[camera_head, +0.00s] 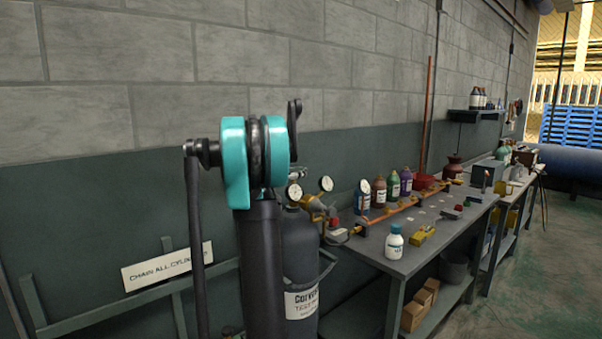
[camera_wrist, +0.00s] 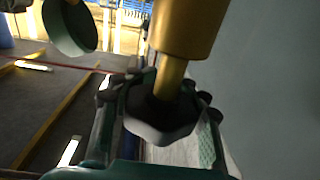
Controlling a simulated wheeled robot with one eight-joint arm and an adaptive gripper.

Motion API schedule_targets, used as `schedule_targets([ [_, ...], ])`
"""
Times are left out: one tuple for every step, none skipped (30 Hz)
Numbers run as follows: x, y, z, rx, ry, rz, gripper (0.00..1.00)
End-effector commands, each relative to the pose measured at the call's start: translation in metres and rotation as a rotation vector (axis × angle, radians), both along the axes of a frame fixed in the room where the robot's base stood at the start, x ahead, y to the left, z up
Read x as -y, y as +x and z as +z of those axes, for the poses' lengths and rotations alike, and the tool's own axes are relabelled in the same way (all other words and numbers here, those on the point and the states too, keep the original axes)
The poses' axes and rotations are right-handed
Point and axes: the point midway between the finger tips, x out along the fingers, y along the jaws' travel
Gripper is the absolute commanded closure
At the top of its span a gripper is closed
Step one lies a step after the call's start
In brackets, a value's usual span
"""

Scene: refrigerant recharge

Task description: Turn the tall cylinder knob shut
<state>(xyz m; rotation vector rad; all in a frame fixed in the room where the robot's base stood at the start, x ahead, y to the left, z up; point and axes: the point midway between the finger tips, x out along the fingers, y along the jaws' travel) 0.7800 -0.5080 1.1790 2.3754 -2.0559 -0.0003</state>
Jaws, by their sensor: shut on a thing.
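In the wrist view, a dark, faceted knob (camera_wrist: 160,128) sits at the end of a brass stem and body (camera_wrist: 187,30). My gripper (camera_wrist: 158,100) is shut on this knob, with a finger on each side. In the head view, a tall dark grey cylinder (camera_head: 301,250) with a white label stands behind my arm. A brass regulator (camera_head: 314,204) with round gauges (camera_head: 326,184) is by its top. My gripper and the knob are hidden in the head view behind my arm's teal joint and dark links.
A workbench (camera_head: 410,262) to the right holds several bottles, a white bottle (camera_head: 394,242), a yellow tool (camera_head: 423,234) and a copper pipe (camera_head: 400,208). A sign (camera_head: 165,267) and a green rail are at the left by the wall. Floor at lower right is clear.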

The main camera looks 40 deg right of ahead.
Motion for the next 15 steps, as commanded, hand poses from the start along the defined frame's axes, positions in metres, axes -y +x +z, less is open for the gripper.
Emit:
schedule_targets([
  [-0.0002,0.0000,-0.0001,0.000,0.000,0.000,0.91],
  [-0.0002,0.0000,-0.0001,0.000,0.000,0.000,0.91],
  [-0.0002,0.0000,-0.0001,0.000,0.000,0.000,0.92],
  [-0.0002,0.0001,-0.0001,0.000,0.000,0.000,0.92],
  [-0.0002,0.0001,-0.0001,0.000,0.000,0.000,0.92],
  [-0.0002,0.0001,-0.0001,0.000,0.000,0.000,0.92],
  [-0.0002,0.0001,-0.0001,0.000,0.000,0.000,0.92],
  [-0.0002,0.0001,-0.0001,0.000,0.000,0.000,0.92],
  [-0.0003,0.0001,-0.0001,0.000,0.000,0.000,0.92],
  [-0.0002,0.0001,-0.0001,0.000,0.000,-0.001,0.92],
  [-0.0003,0.0001,-0.0001,0.000,0.000,-0.003,0.92],
  [-0.0003,0.0001,-0.0001,0.000,0.000,-0.008,0.92],
  [-0.0003,0.0000,-0.0002,0.000,0.000,-0.013,0.92],
  [-0.0003,-0.0002,-0.0002,0.000,0.000,-0.020,0.92],
  [-0.0002,-0.0002,-0.0002,0.000,0.000,-0.030,0.92],
])
